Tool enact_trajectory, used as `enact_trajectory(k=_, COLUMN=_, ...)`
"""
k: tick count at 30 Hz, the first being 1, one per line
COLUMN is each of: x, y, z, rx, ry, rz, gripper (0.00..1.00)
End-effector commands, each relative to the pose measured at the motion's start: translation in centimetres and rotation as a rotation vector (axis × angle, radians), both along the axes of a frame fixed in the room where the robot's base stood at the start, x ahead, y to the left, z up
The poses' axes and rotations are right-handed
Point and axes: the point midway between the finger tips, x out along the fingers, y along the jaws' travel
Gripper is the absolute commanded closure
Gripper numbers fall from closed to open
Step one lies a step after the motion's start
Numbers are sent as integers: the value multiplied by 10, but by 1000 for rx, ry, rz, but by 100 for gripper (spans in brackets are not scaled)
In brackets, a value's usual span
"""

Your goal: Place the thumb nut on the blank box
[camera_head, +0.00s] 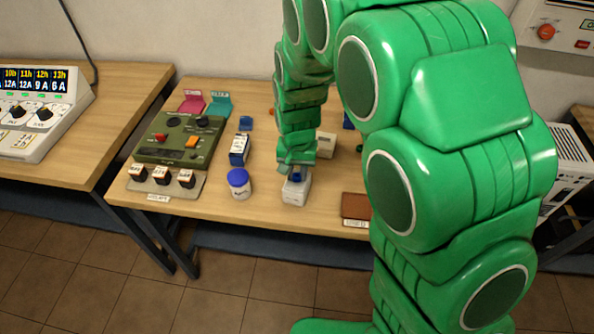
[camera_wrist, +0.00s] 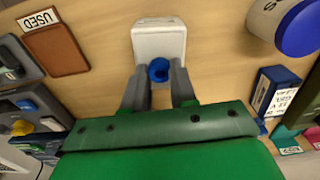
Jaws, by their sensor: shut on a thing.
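My gripper (camera_wrist: 158,76) has its two grey fingers closed around a small blue thumb nut (camera_wrist: 158,70). The nut also shows as a bit of blue below my gripper in the head view (camera_head: 297,178). A white box (camera_wrist: 158,41) lies right by the fingertips, and I see no clear label on it in the wrist view. In the head view the box (camera_head: 295,193) stands near the front edge of the table, under my gripper. The nut is at or just above the box; I cannot tell whether they touch.
A white jar with a blue lid (camera_head: 239,183) and a blue-and-white carton (camera_head: 239,149) stand left of the box. A green device (camera_head: 178,140) is further left. A brown tray (camera_head: 355,206) lies to the right. A cream box (camera_head: 326,145) stands behind my gripper.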

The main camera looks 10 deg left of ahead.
Motion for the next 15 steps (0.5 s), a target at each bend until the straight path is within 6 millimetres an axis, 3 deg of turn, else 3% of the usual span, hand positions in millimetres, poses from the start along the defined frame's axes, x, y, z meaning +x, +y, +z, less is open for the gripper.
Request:
enact_trajectory(k=4, x=0, y=0, z=-3, rx=0, ry=1, rz=0, gripper=100)
enact_trajectory(k=5, x=0, y=0, z=-3, rx=0, ry=1, rz=0, gripper=72)
enact_trajectory(k=9, x=0, y=0, z=-3, rx=0, ry=0, rz=0, gripper=51)
enact_trajectory(k=15, x=0, y=0, z=-3, rx=0, ry=1, rz=0, gripper=48)
